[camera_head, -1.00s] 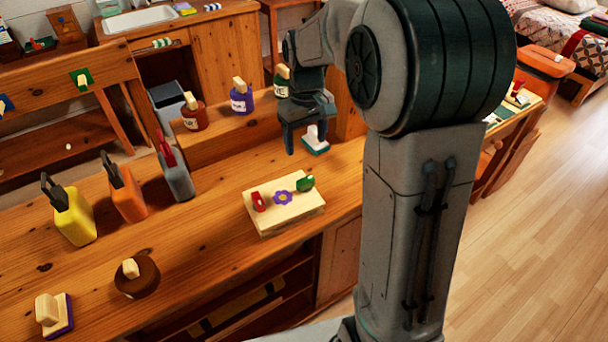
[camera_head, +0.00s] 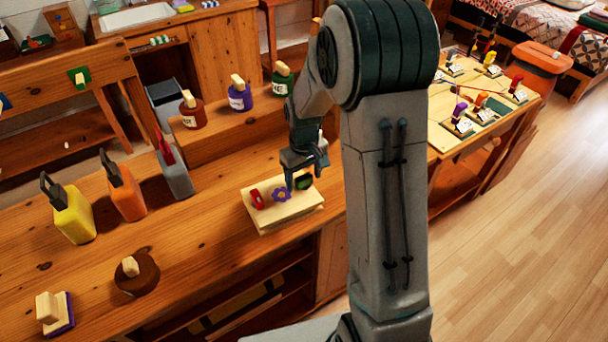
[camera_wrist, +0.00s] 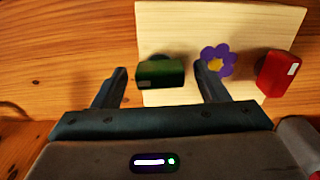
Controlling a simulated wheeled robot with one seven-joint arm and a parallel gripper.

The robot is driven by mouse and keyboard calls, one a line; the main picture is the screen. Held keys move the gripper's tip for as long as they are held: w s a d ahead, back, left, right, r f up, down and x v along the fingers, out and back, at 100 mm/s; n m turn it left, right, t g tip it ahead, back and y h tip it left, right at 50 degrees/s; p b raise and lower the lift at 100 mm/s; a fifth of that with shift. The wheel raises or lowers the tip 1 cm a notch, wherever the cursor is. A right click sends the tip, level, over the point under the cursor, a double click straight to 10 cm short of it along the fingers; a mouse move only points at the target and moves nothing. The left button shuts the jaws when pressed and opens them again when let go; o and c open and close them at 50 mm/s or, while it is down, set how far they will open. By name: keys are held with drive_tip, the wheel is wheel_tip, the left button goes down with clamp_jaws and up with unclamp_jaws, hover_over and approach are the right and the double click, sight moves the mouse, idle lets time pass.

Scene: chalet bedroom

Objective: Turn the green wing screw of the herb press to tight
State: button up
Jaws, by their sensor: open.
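The herb press is a pale wooden block (camera_head: 270,216) on the wooden counter. On its top sit a red screw (camera_head: 257,198), a purple flower-shaped knob (camera_head: 281,194) and the green wing screw (camera_head: 304,182). My gripper (camera_head: 304,184) is right over the green end of the block, pointing down. In the wrist view the green wing screw (camera_wrist: 161,73) lies between the two open fingers of my gripper (camera_wrist: 163,88), with gaps on both sides. The purple flower knob (camera_wrist: 218,61) is close beside the right finger. The red screw (camera_wrist: 278,73) is further right.
Several jars stand on a raised shelf behind (camera_head: 193,112).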

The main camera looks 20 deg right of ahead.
drive_tip(key=c, duration=1)
drive_tip(key=shift+m, duration=0.3)
drive_tip(key=m+b, duration=0.1)
drive_tip(key=m, duration=0.3)
drive_tip(key=shift+m, duration=0.3)
drive_tip(key=m, duration=0.9)
drive_tip(key=shift+r, duration=0.1)
drive_tip(key=shift+m+p, duration=0.9)
drive_tip(key=shift+m, duration=1.4)
